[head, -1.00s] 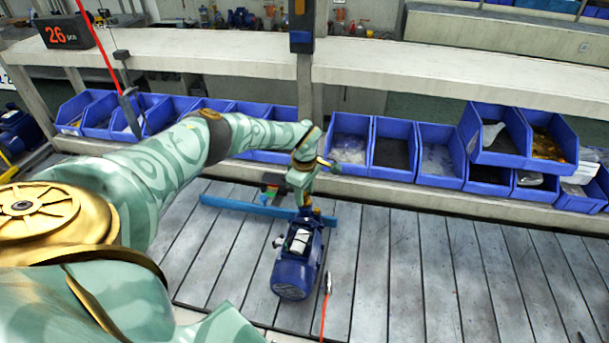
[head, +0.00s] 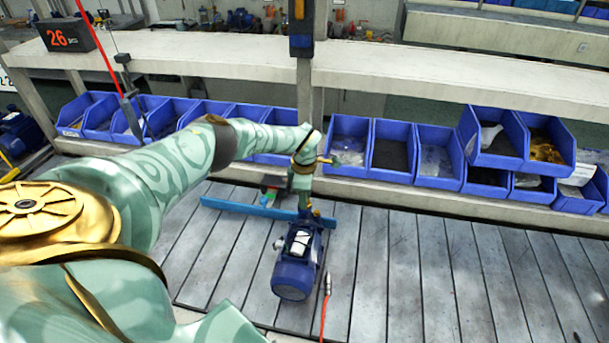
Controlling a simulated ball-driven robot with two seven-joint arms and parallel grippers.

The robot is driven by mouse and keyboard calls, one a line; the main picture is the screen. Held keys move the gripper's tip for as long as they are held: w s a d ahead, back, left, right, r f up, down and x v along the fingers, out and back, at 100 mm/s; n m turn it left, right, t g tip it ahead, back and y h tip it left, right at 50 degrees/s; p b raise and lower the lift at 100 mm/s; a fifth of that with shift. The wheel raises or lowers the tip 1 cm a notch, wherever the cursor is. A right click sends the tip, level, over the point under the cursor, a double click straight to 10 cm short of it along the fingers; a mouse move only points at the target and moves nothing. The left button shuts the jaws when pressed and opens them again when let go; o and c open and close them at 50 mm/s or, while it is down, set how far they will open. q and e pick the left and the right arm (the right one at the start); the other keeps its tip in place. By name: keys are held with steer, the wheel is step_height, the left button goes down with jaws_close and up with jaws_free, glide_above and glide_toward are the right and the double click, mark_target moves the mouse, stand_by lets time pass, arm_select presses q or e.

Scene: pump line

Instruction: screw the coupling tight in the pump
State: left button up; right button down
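The blue pump (head: 296,266) stands on the slatted grey bench, with a white label on its top side. My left gripper (head: 303,205) is at the pump's far end, pointing down at it. Its fingers are too small and too covered by my own wrist to tell whether they are open or shut. The coupling cannot be made out; the far end of the pump is partly hidden by the gripper. My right gripper is not in view.
A blue bar (head: 240,208) lies across the bench behind the pump. A red cable with a metal tip (head: 327,283) is just right of the pump. Blue bins (head: 440,182) line the back. The slatted bench (head: 450,275) is clear on the right.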

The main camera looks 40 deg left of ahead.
arm_select(q)
jaws_close()
steer(key=shift+f+m+b, duration=0.15)
steer(key=shift+m+b, duration=0.25)
steer(key=shift+m, duration=0.2)
steer(key=shift+m+b, duration=0.3)
steer(key=shift+m, duration=0.8)
steer(key=m+b, duration=0.1)
steer(key=m, duration=0.1)
steer(key=shift+m, duration=0.8)
